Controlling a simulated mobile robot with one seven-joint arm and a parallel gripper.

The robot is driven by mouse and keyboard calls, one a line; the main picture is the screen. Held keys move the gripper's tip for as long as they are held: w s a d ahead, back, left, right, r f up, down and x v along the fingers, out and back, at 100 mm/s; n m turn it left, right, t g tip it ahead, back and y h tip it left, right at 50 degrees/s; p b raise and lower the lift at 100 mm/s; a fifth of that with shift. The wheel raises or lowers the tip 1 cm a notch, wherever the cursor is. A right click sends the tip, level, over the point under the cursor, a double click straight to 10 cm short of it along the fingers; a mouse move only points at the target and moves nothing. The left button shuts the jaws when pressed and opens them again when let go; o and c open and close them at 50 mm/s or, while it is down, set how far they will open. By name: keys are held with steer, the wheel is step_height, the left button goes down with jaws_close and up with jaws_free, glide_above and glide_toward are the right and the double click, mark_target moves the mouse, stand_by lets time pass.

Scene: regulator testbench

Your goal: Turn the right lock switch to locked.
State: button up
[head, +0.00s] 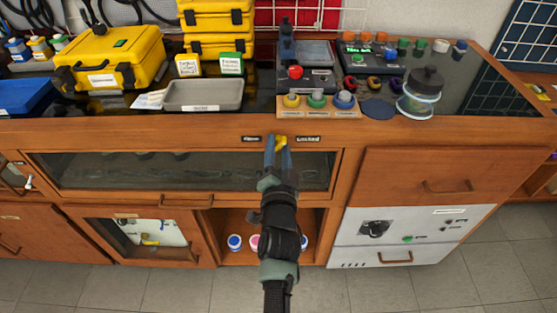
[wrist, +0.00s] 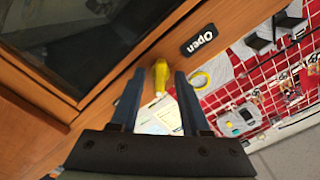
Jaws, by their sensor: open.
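The yellow lock switch (head: 282,141) sits on the wooden front rail of the bench, between a black "Open" label (head: 251,139) on its left and a black "Locked" label (head: 307,139) on its right. My gripper (head: 278,142) is open at the switch. In the wrist view the yellow handle (wrist: 161,75) stands between my two fingertips (wrist: 159,76), with a visible gap on each side. I cannot tell exactly which way the handle points.
A glass-fronted drawer (head: 187,201) lies below the rail on the left, a wooden drawer (head: 440,172) on the right. Above on the benchtop are a grey tray (head: 205,107), a wooden button block (head: 300,111) and a lidded jar (head: 421,95).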

steer(key=s+p, duration=0.6)
steer(key=s, duration=0.6)
steer(key=shift+s, duration=0.4)
steer(key=shift+r, duration=0.1)
steer(key=w+a+r+n+t+y, duration=0.1)
steer(key=w+r+n+t, duration=0.1)
steer(key=r, duration=1.3)
steer(key=w+a+r+n+t+y, duration=0.1)
steer(key=w+r+n+t, duration=0.15)
steer(key=r, duration=1.25)
steer(key=s+d+r+n+t+h+p, duration=0.15)
steer(key=s+r, duration=0.35)
steer(key=r, duration=0.5)
steer(key=s+r+n+t, duration=0.2)
steer(key=s+r, duration=0.3)
steer(key=r, duration=0.4)
steer(key=s+r+n+t+h+p, duration=0.1)
steer(key=s+r, duration=0.5)
steer(key=r, duration=0.4)
step_height(320, 180, up, 10)
steer(key=p, duration=1)
steer(key=shift+w, duration=0.4)
steer(key=shift+d+r+y, duration=0.1)
steer(key=shift+y, duration=0.15)
